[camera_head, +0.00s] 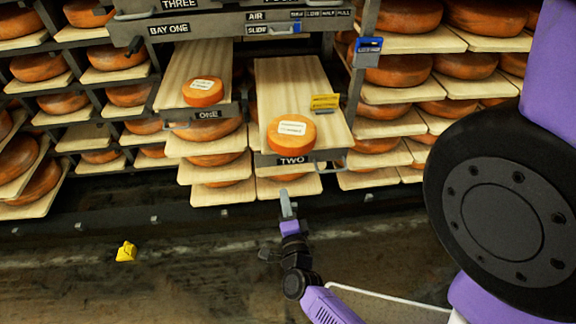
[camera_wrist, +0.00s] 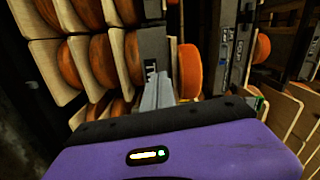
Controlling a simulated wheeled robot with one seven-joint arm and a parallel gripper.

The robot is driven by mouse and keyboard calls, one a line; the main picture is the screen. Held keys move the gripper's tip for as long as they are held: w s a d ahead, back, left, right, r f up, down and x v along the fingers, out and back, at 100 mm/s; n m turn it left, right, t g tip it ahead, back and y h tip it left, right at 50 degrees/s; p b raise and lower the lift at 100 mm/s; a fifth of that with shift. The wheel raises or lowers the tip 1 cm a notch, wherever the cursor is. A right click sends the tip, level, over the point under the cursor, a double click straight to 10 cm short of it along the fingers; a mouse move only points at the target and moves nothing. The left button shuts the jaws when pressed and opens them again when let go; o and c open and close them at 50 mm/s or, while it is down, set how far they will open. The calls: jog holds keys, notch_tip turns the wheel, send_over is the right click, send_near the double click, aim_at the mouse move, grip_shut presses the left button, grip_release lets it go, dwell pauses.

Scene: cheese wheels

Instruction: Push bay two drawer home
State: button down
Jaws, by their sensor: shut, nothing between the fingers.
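The bay two drawer (camera_head: 300,90) is a pale wooden board with a grey front marked TWO (camera_head: 290,160). It stands out from the rack toward me, farther than the drawer marked ONE. An orange cheese wheel (camera_head: 291,133) with a white label sits on its front end, and a yellow tag stands at its right side. My gripper (camera_head: 286,205) is shut and empty, in front of and below the drawer front. In the wrist view the fingers (camera_wrist: 158,92) point toward the grey front, which appears turned sideways, with the cheese (camera_wrist: 190,72) beside it. Contact cannot be told.
The drawer marked ONE (camera_head: 195,75) is also out, to the left, with a smaller cheese (camera_head: 203,92) on it. Shelves of cheese wheels fill both sides. A yellow object (camera_head: 126,251) lies on the floor at left. The floor in front is otherwise mostly clear.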

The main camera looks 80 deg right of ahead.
jog(key=s+f+m, duration=0.1)
jog(key=s+m, duration=0.1)
jog(key=p, duration=0.1)
send_near(283, 158)
jog(key=shift+g, duration=0.4)
jog(key=x, duration=0.7)
jog(key=shift+w+a+r, duration=0.1)
jog(key=shift+r, duration=0.05)
